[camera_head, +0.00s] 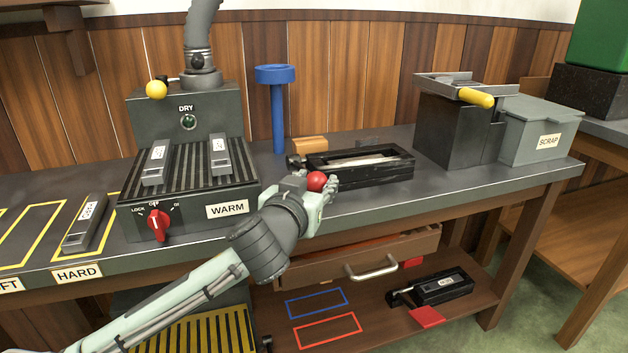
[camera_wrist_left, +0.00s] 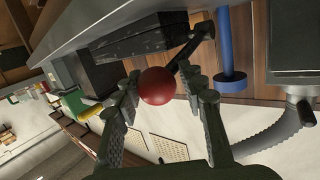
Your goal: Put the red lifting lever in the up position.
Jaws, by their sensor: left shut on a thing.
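The red lifting lever ends in a red ball (camera_head: 317,181), which sits just in front of a long black box (camera_head: 375,172) on the workbench. The ball also shows in the left wrist view (camera_wrist_left: 157,86), between the two fingers. My left gripper (camera_head: 318,188) is shut on this ball at the box's front left corner. In the left wrist view a dark lever arm (camera_wrist_left: 193,46) runs from near the ball toward the black box (camera_wrist_left: 150,33). The gripper hides much of the lever in the head view, so its exact angle is hard to tell. My right gripper is not in view.
Left of the gripper stands a dryer with a ribbed WARM plate (camera_head: 200,170) and a red knob (camera_head: 158,222). A blue post (camera_head: 277,110) stands behind. A dark bin with a yellow handle (camera_head: 476,97) and a SCRAP bin (camera_head: 540,130) are at right. An open drawer (camera_head: 350,262) is below.

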